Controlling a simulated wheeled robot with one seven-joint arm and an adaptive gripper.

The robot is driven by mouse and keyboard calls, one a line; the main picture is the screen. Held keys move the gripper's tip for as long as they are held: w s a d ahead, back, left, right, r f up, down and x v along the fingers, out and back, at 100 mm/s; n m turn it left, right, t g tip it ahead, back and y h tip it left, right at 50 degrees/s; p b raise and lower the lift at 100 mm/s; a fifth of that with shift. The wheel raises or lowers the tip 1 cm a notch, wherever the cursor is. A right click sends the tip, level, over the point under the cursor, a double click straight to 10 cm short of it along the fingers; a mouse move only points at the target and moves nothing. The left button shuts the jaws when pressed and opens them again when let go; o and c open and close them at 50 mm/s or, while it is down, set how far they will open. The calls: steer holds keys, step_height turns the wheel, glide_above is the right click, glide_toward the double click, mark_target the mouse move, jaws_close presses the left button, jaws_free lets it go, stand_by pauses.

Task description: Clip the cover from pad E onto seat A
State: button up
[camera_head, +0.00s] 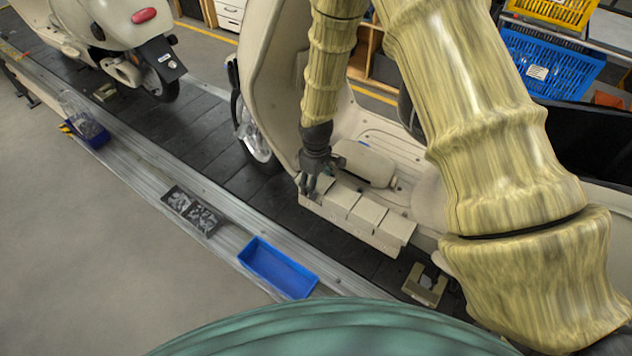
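My gripper (312,186) points down over the left end of a cream-coloured bench (345,227) beside the scooter's footboard. Several pale square blocks (342,198) sit in a row along the bench. The gripper's dark fingers are close to the leftmost block (323,184); I cannot tell whether they touch it or whether they are open. A rounded pale cover-like panel (365,163) lies on the footboard just right of the gripper. No letters for pad E or seat A are readable, so I cannot tell which piece is which.
The cream scooter body (275,75) stands close around my arm. A blue tray (278,268) and a dark tray with parts (193,210) lie on the conveyor's metal edge. A second scooter (120,30) stands at upper left. Blue (550,65) and yellow crates (560,10) are at upper right.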

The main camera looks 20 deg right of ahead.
steer(key=o, duration=1.1)
steer(key=shift+r, duration=0.15)
step_height(320, 180, up, 12)
steer(key=shift+f, duration=0.1)
stand_by(0.4)
